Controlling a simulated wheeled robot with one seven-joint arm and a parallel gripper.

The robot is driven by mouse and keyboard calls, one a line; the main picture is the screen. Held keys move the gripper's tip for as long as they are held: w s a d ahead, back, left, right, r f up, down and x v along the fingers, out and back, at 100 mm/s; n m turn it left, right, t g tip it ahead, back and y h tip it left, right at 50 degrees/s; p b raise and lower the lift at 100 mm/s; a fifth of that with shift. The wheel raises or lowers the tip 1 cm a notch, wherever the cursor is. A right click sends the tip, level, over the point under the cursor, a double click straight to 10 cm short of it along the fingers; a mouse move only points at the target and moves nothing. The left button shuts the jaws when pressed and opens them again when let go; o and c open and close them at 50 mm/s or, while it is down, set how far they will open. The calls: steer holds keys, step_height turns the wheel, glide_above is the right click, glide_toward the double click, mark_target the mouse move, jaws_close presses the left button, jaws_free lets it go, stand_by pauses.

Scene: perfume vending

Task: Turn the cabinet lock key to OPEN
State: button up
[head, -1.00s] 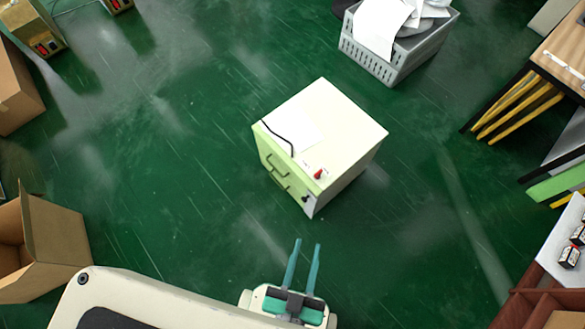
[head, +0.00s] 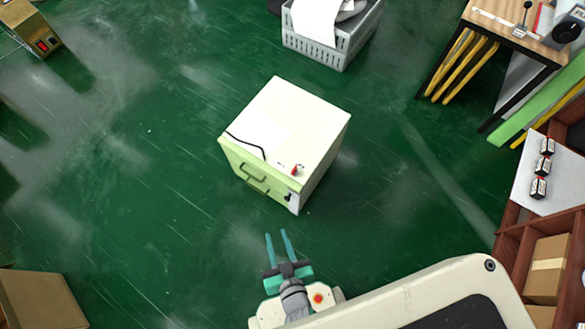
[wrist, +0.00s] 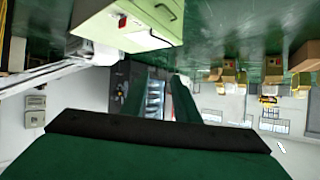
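A small cream cabinet (head: 290,125) with a pale green front (head: 250,172) stands on the green floor in the middle of the head view. A red key or knob (head: 295,170) is on its top near the front right corner. A dark handle (head: 254,179) is on the front. The cabinet (wrist: 95,16) also shows at the top of the wrist view, with a small red spot on it. My gripper (head: 277,237) is open and empty. Its two teal fingers point toward the cabinet and are apart from it. The lock's OPEN marking is too small to read.
A grey crate (head: 335,48) with papers stands behind the cabinet. A wooden table (head: 510,30) is at the upper right. A brown shelf (head: 510,240) with small boxes is at the right. A cardboard box (head: 40,300) is at the lower left. The floor around the cabinet is clear.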

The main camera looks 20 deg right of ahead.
steer(key=w+d+f+m+g, duration=0.1)
steer(key=w+d+f, duration=0.1)
steer(key=w+f, duration=0.4)
steer(key=m+g+h, duration=0.6)
steer(key=m+h, duration=0.1)
steer(key=m, duration=0.2)
glide_toward(294, 169)
steer(key=x, duration=1)
steer(key=shift+w+r, duration=0.1)
steer(key=shift+d, duration=0.2)
jaws_close()
